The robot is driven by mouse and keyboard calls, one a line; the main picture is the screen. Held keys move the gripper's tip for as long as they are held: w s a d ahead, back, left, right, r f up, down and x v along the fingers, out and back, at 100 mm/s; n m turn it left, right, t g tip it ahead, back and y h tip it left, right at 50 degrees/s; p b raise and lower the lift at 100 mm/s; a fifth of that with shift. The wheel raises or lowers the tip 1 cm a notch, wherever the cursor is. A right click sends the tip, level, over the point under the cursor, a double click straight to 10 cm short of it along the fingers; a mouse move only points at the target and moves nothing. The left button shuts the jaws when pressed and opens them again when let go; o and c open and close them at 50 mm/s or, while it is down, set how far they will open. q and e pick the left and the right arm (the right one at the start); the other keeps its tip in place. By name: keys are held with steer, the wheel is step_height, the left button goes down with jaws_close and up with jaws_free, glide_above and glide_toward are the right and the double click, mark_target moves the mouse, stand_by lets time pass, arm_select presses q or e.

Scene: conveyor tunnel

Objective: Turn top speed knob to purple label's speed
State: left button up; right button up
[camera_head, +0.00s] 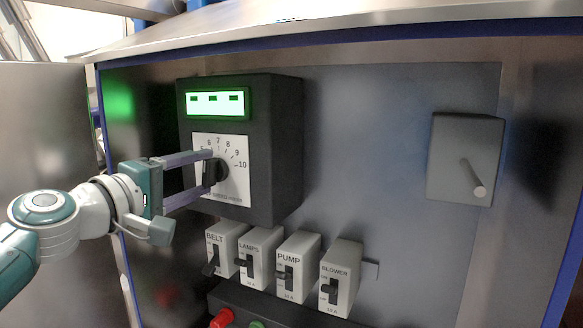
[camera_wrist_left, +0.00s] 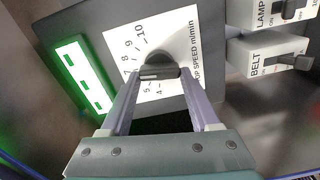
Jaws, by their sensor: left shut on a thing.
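The black speed knob (camera_head: 214,169) sits on a white dial plate (camera_head: 235,186) on the front of a dark box. In the head view the numbers 6 to 10 are readable; part of the dial is behind my gripper. My left gripper (camera_head: 209,172) comes from the left and is shut on the knob, with one finger above and one below. In the left wrist view the knob (camera_wrist_left: 157,58) is between the two fingers, and "SPEED m/min" is readable. The knob's exact pointing direction is hard to tell. No purple label is seen. My right gripper is not in view.
A lit green display (camera_head: 216,103) is above the dial. Below the box are switches marked BELT (camera_head: 221,247), LAMPS (camera_head: 257,256), PUMP (camera_head: 295,266) and BLOWER (camera_head: 338,279). A grey box with a lever (camera_head: 467,155) is at the right. The panel between is clear.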

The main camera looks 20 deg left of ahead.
arm_select(q)
steer(key=shift+n, duration=0.8)
steer(key=o, duration=1.4)
steer(key=shift+c, duration=0.2)
steer(key=s+p, duration=0.1)
steer(key=s, duration=0.9)
steer(key=shift+a, duration=0.4)
